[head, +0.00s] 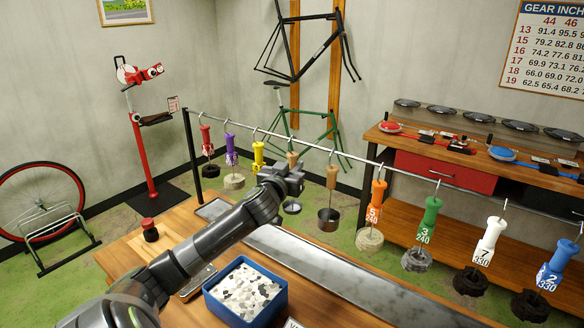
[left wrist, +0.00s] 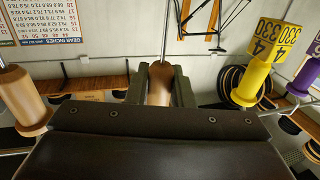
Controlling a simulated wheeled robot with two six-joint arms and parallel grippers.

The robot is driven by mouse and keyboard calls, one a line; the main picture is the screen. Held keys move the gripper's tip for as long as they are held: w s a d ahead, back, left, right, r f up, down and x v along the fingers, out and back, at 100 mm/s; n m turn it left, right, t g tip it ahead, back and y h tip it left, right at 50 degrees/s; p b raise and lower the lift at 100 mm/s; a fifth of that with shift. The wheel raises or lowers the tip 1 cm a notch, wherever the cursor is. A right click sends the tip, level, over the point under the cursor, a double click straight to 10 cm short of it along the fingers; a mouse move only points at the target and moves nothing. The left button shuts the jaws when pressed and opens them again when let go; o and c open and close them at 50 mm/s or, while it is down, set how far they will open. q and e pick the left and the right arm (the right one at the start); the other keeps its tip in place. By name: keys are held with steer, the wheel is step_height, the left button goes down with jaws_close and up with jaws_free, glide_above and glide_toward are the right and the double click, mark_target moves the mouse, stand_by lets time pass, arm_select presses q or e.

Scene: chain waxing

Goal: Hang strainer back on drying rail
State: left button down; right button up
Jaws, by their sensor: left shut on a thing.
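My left gripper (head: 291,178) is shut on the tan wooden handle (head: 292,158) of the strainer. The same handle (left wrist: 160,84) stands upright between the jaws in the left wrist view. A shallow metal bowl (head: 292,207) shows below the gripper. The drying rail (head: 400,170) runs from the back left to the right. The strainer's handle is level with the rail, between the yellow tag tool and another wooden-handled tool. I cannot tell whether its hook rests on the rail or hangs just off it. My right gripper is not in view.
A wooden-handled dipper (head: 332,178) hangs close on the right, a yellow-handled tool (head: 258,154) close on the left. Several coloured handles with chains hang farther along. A blue bin of pellets (head: 275,310) and a long metal tray (head: 330,275) are on the bench below.

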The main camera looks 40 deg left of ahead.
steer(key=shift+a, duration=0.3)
arm_select(q)
steer(key=c, duration=1.5)
jaws_free()
steer(key=o, duration=0.3)
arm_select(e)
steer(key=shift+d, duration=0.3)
arm_select(q)
steer(key=shift+o, duration=0.5)
steer(key=shift+o, duration=0.9)
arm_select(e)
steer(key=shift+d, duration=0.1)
